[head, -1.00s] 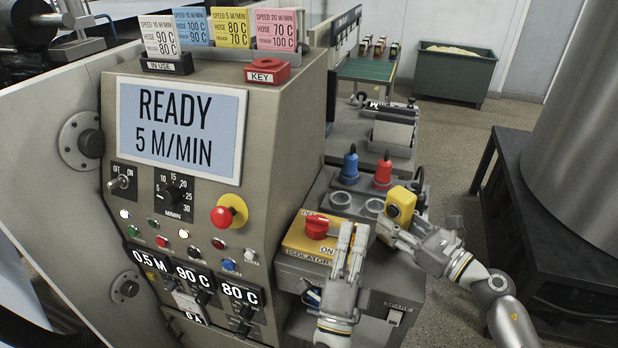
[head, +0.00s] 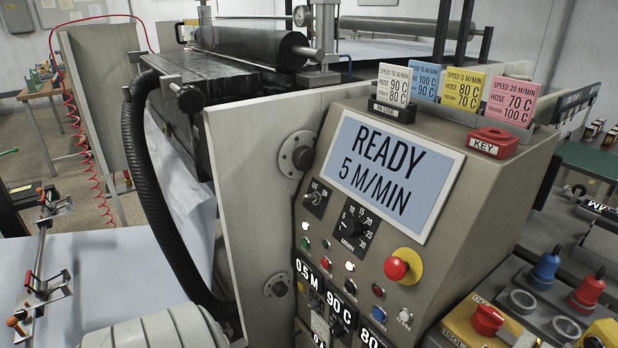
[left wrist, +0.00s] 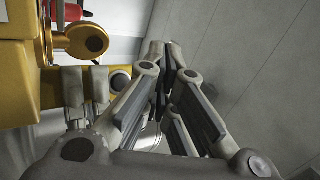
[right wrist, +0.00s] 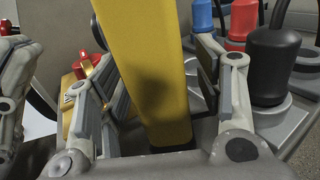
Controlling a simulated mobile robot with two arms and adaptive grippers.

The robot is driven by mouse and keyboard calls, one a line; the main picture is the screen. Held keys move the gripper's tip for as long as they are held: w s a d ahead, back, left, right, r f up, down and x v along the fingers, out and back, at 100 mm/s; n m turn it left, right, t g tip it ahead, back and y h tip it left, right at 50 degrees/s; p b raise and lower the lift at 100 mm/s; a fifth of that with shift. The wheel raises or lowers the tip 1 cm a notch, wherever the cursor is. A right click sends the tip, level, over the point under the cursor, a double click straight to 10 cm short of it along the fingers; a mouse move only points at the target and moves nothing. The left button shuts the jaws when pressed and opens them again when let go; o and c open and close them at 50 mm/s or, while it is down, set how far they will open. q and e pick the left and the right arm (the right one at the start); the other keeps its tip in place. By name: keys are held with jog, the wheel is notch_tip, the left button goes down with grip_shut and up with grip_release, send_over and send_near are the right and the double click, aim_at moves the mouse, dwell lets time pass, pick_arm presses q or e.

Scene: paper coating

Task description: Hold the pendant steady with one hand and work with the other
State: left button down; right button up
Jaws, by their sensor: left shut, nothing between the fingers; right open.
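The yellow pendant (right wrist: 150,75) stands between the fingers of my right gripper (right wrist: 157,68) in the right wrist view. The jaws are open around it, and I cannot tell whether either finger touches it. Its top shows at the bottom right corner of the head view (head: 602,334). My left gripper (left wrist: 168,55) is shut and empty in the left wrist view, beside the yellow isolator box (left wrist: 18,75). The isolator's red knob (head: 487,320) shows in the head view. Both grippers are mostly or wholly outside the head view.
The control panel's screen (head: 395,170) reads READY, 5 M/MIN. Four coloured setting cards stand on top, the white one (head: 394,84) in the IN USE holder. A red KEY holder (head: 492,142) is beside them. Blue (head: 546,266) and red (head: 587,291) plugs stand near the pendant.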

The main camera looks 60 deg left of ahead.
jog(key=shift+d, duration=0.1)
jog(key=v, duration=1.2)
